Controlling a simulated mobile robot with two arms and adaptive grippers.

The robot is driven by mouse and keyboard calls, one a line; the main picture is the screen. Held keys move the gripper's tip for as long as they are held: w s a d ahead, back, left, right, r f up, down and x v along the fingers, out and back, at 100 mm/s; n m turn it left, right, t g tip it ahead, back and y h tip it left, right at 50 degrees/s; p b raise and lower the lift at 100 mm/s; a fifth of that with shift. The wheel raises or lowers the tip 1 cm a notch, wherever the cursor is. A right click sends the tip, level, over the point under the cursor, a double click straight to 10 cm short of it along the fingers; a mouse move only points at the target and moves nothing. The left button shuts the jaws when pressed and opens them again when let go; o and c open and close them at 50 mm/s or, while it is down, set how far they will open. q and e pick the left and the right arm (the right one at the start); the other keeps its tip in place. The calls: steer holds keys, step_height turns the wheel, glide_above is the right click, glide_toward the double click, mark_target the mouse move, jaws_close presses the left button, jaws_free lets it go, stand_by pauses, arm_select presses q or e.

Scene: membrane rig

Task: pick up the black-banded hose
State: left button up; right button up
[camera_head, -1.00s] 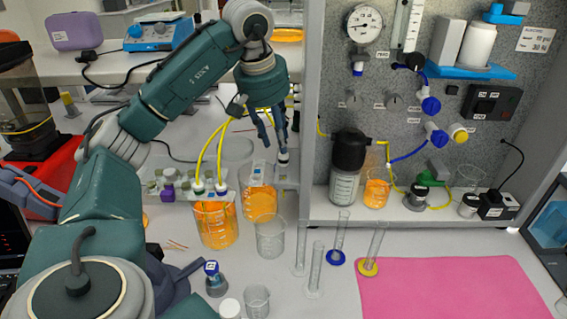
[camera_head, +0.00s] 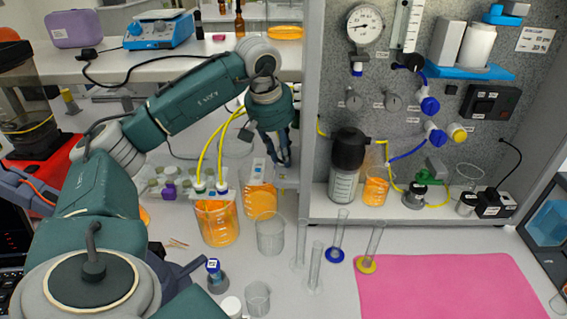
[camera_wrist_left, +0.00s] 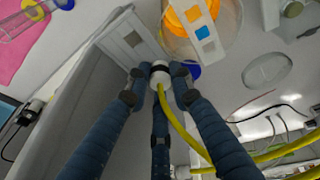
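Two yellow hoses (camera_head: 206,150) rise from a beaker of orange liquid (camera_head: 217,222) left of centre. My left gripper (camera_head: 284,164) points down beside the rig's left wall, just right of a second orange beaker (camera_head: 260,200). In the left wrist view the three fingers of the left gripper (camera_wrist_left: 160,76) close in around the white end (camera_wrist_left: 160,71) of a yellow hose (camera_wrist_left: 188,135), and the fingertips appear to touch it. I cannot make out a black band on any hose. My right gripper is not in view.
An empty beaker (camera_head: 270,236) and several glass cylinders (camera_head: 340,230) stand in front of the rig panel (camera_head: 390,120). A pink mat (camera_head: 445,285) lies at the right. A pale bracket (camera_wrist_left: 130,40) stands close beside the left fingertips.

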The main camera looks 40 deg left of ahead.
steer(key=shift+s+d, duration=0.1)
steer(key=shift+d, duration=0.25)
arm_select(q)
steer(key=shift+r, duration=0.1)
steer(key=shift+r, duration=0.15)
step_height(320, 180, up, 11)
steer(key=s+a+b, duration=0.2)
steer(key=s+a, duration=0.9)
steer(key=a, duration=0.2)
steer(key=shift+s+a+r, duration=0.25)
steer(key=shift+s+a, duration=0.05)
steer(key=shift+a, duration=0.1)
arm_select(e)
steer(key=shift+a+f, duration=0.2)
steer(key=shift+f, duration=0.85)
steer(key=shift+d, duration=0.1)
